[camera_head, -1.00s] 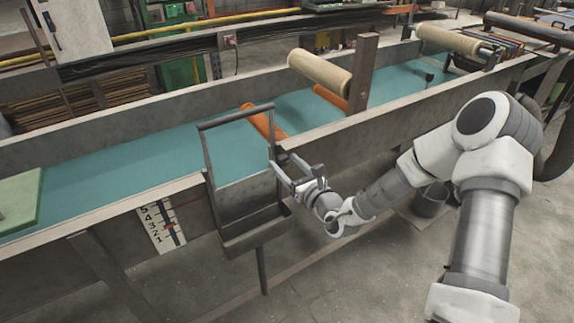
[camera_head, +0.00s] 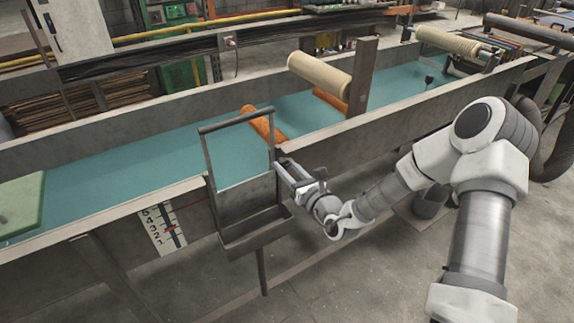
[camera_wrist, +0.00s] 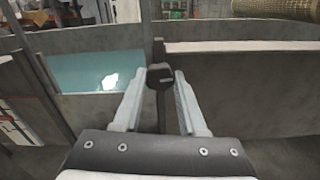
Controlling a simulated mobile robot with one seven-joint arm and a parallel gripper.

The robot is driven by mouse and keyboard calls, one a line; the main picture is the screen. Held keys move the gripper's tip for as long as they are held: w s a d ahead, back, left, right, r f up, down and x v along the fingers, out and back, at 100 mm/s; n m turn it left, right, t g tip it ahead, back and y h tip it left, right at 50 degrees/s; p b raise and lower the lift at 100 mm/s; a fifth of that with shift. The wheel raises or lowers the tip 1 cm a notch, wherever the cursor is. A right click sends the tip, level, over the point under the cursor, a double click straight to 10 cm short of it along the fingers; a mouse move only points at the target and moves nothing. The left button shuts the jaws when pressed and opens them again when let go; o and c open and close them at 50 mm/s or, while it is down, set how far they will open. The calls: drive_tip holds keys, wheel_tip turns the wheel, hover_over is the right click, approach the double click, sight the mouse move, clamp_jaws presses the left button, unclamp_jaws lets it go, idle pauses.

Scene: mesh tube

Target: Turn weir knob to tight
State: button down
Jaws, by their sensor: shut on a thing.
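The weir knob (camera_wrist: 160,76) is a small dark knob on a post, in the middle of the wrist view. My gripper (camera_wrist: 161,74) is shut on it, with one pale finger at each side. In the head view my gripper (camera_head: 280,172) reaches the right side of the grey weir frame (camera_head: 206,165), and the knob is hidden there by the fingers. A white scale plate (camera_head: 163,228) with numbers and a red mark hangs on the trough's side, left of the weir. I cannot tell from the frames how far the knob is turned.
The long trough with teal liquid (camera_head: 120,168) runs behind the weir. An orange roller (camera_head: 258,122) and a pale mesh roller (camera_head: 318,74) lie beyond my gripper. The weir's lower box (camera_head: 255,235) juts toward me.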

drive_tip(key=m+p, duration=0.1)
drive_tip(key=p, duration=0.1)
drive_tip(key=m+p, duration=0.2)
drive_tip(key=shift+r, duration=0.25)
drive_tip(key=m+p, duration=0.4)
drive_tip(key=shift+m, duration=0.4)
drive_tip(key=m+p, duration=0.3)
drive_tip(key=m, duration=0.1)
drive_tip(key=shift+f+p, duration=0.1)
drive_tip(key=shift+p, duration=0.2)
drive_tip(key=shift+f+m+p, duration=0.1)
drive_tip(key=shift+m+p, duration=0.6)
drive_tip(key=shift+m, duration=0.7)
drive_tip(key=shift+c, duration=2.3)
unclamp_jaws()
drive_tip(key=v, duration=1.7)
drive_tip(key=shift+s, duration=0.25)
